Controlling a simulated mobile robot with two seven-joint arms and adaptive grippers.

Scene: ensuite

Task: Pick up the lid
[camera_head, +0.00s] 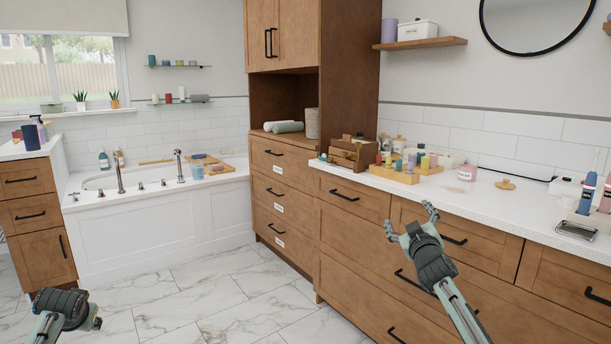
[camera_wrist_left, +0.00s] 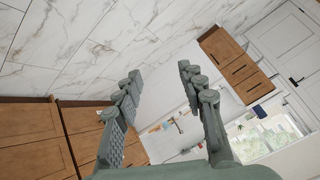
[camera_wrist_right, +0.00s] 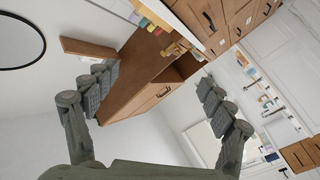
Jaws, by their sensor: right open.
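A small round wooden lid with a knob (camera_head: 505,184) lies on the white countertop (camera_head: 440,196) at the right in the head view. A pale glass jar (camera_head: 467,173) stands to its left. My right gripper (camera_head: 410,218) is open and empty in front of the drawers, left of the lid and lower in the picture. Its spread fingers also show in the right wrist view (camera_wrist_right: 158,78); I cannot make out the lid there. My left gripper is open and empty in the left wrist view (camera_wrist_left: 160,73). In the head view only part of the left arm shows, at the lower left.
A wooden tray of small colourful bottles (camera_head: 395,173) and a wooden drawer box (camera_head: 350,152) stand on the counter's left part. Blue and pink bottles (camera_head: 588,194) and a metal dish (camera_head: 576,229) are at its right. The counter around the lid is mostly clear.

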